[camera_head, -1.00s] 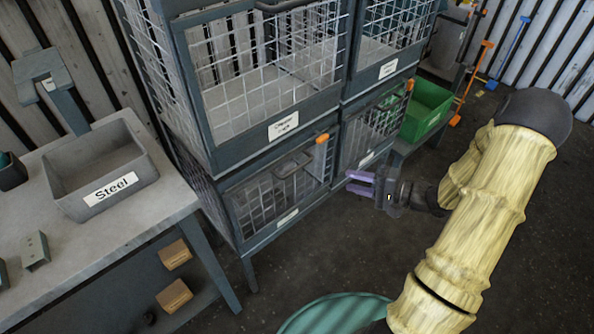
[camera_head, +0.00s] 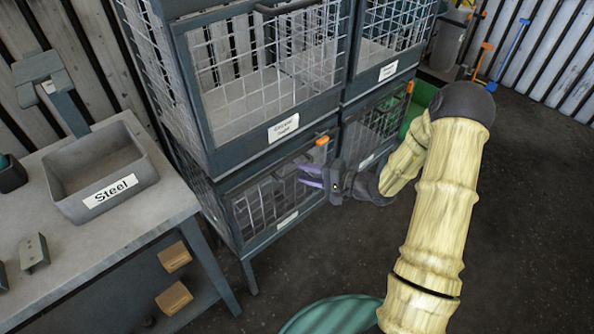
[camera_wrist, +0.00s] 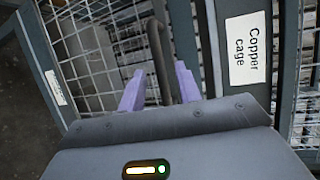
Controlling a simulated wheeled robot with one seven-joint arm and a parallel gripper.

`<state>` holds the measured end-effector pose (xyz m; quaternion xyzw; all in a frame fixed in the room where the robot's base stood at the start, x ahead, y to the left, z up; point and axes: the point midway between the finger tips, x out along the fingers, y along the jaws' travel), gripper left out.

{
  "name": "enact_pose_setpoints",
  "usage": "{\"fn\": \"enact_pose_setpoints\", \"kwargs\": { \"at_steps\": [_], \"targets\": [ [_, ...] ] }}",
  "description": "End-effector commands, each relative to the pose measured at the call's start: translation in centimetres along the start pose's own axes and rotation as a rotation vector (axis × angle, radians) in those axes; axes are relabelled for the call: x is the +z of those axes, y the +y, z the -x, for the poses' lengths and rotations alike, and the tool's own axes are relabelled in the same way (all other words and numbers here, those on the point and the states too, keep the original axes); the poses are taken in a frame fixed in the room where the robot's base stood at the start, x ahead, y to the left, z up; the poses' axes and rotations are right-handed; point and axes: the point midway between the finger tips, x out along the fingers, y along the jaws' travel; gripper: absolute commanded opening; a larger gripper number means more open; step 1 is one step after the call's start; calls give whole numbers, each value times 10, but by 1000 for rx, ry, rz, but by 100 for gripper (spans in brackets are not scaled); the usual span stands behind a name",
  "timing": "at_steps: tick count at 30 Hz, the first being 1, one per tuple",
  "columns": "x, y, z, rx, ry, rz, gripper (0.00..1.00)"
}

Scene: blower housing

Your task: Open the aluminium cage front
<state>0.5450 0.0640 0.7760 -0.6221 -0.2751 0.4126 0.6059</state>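The lower left cage front (camera_head: 262,205) is a dark-framed wire mesh door that looks closed. Its label (camera_head: 287,220) is too small to read, so I cannot confirm that it is the aluminium cage. An orange latch (camera_head: 322,141) sits at its upper right corner. My gripper (camera_head: 312,176) is at the upper right part of this front. In the wrist view its purple fingers (camera_wrist: 158,78) are apart, and the dark bar handle (camera_wrist: 156,45) of the front shows between them. I cannot tell whether the fingers touch it.
The copper cage, with its label (camera_head: 284,129), is directly above. Another lower cage front (camera_head: 372,130) stands to the right, with a green bin (camera_head: 420,100) beyond. A table (camera_head: 150,215) with a grey steel bin (camera_head: 105,170) is at left. The floor at right is clear.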

Motion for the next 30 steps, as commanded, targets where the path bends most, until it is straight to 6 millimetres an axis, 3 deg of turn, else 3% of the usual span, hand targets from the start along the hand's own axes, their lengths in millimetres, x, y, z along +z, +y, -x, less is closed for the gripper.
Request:
{"fn": "enact_pose_setpoints", "kwargs": {
  "at_steps": [6,17,22,30],
  "targets": [
    [0,0,-30,0,-1,0,34],
    [0,0,-35,0,0,0,34],
    [0,0,-35,0,0,0,1],
    [0,1,-34,-1,0,0,0]
  ]
}}
